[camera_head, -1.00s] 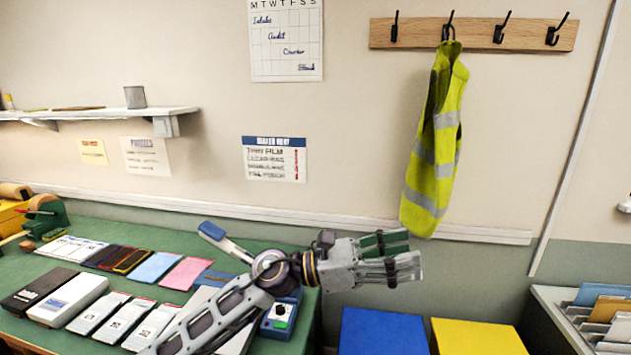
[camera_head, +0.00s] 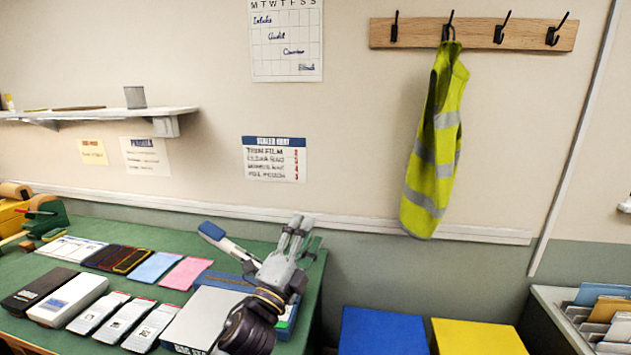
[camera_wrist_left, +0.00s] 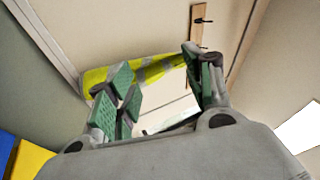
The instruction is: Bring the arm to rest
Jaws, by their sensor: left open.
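My left gripper (camera_head: 301,240) is above the right end of the green table (camera_head: 140,244) in the head view, its fingers pointing up toward the wall. In the left wrist view my left gripper (camera_wrist_left: 160,95) has its green-padded fingers spread apart, with nothing between them. The fingers there face the wall, with the hanging yellow vest (camera_wrist_left: 150,72) seen beyond them. My left arm hides part of the grey box and the blue device at the table's right end. My right gripper does not show.
Phones, boxes and colored cards lie on the table, including a white box (camera_head: 67,299) and a pink card (camera_head: 186,273). A blue bin (camera_head: 382,331) and a yellow bin (camera_head: 478,337) stand right of the table. The vest (camera_head: 435,145) hangs from a hook rack (camera_head: 474,34).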

